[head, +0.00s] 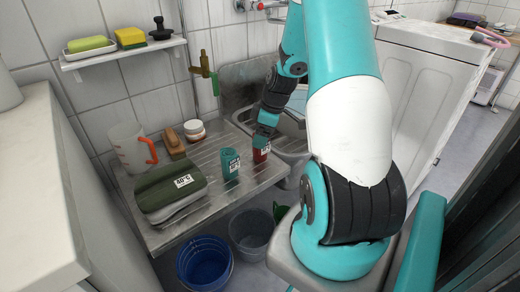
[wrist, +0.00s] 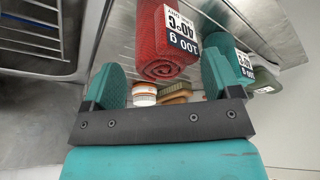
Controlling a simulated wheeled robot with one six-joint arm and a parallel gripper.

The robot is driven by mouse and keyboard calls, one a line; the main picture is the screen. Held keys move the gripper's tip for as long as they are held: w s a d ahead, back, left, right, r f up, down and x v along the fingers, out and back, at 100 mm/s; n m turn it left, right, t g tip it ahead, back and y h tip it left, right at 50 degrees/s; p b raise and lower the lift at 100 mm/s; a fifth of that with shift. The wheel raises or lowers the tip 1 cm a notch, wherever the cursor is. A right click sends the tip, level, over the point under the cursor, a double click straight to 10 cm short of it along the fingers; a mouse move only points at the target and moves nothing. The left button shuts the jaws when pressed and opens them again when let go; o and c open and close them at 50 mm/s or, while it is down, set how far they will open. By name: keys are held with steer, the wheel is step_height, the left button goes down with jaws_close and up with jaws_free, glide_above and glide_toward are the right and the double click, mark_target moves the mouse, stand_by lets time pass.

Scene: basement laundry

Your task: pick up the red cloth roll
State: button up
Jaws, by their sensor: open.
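The red cloth roll (wrist: 165,42) stands on the ribbed steel drainboard (head: 223,189) and carries a white label reading 40°C and 100 g. In the wrist view my gripper (wrist: 165,85) is open, with one teal finger on each side of the roll's near end. The roll is nearer the right finger there. I cannot tell whether either finger touches it. A teal cloth roll (head: 230,164) stands just left of the red one, close to the right finger in the wrist view.
A folded green cloth (head: 168,192), a measuring jug (head: 129,147), a brush (head: 173,143) and a white jar (head: 194,129) occupy the drainboard's left and back. Blue (head: 205,263) and grey (head: 250,232) buckets stand below the front edge.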

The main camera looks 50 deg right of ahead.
mark_target(260, 156)
steer(key=b+x, duration=0.1)
steer(key=x, duration=0.3)
steer(key=shift+s+f, duration=0.15)
steer(key=c, duration=1)
steer(key=shift+c, duration=0.2)
